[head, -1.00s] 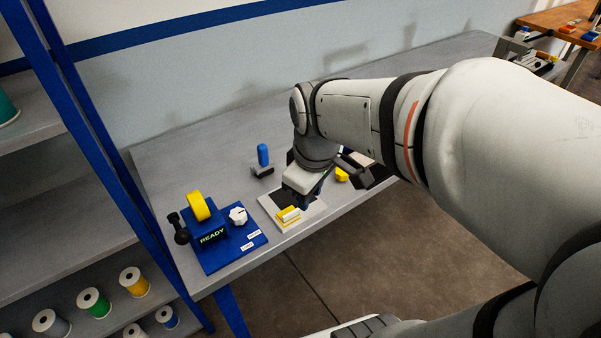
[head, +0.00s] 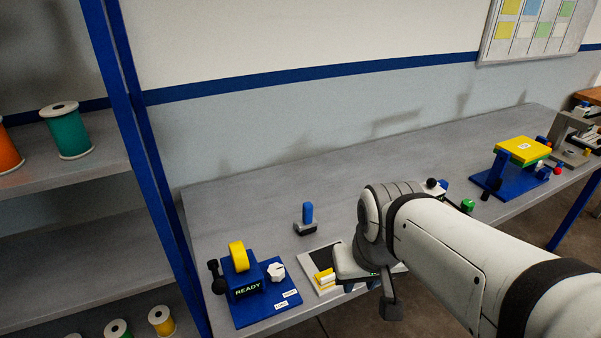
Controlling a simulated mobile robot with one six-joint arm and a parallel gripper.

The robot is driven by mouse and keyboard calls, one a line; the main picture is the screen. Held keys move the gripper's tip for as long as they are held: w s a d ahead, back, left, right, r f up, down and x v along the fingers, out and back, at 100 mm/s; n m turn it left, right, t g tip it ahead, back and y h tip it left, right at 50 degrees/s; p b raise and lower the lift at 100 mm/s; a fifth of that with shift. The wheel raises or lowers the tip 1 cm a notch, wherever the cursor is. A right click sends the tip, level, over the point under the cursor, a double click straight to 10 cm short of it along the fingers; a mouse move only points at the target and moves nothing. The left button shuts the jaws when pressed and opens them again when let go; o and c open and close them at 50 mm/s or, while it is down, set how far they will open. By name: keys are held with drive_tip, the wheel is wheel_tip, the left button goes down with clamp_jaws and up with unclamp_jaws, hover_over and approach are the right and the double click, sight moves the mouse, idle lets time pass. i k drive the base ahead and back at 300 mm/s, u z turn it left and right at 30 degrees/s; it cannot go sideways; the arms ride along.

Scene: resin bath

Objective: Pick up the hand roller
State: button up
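No object is clearly identifiable as the hand roller. A tool with an upright blue handle (head: 308,213) and a grey and black base stands on the bench in the head view; it may be the roller. A yellow and white piece (head: 325,278) lies on a pale plate with a dark pad (head: 323,257), in front of the tool. My gripper (head: 360,286) points down at the plate's right side, in front and to the right of the blue-handled tool and apart from it. Its fingertips are mostly hidden by my wrist, so its opening does not show.
A blue READY device (head: 247,290) with a yellow ring and white knob stands left of the plate. A blue stand with a yellow top (head: 523,150) is farther right. A shelf (head: 60,175) with spools borders the left. The bench behind the blue-handled tool is clear.

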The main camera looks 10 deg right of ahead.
sight(308, 224)
drive_tip(key=u, duration=2.3)
drive_tip(key=k, duration=1)
drive_tip(key=z, duration=1.15)
drive_tip(key=i, duration=1)
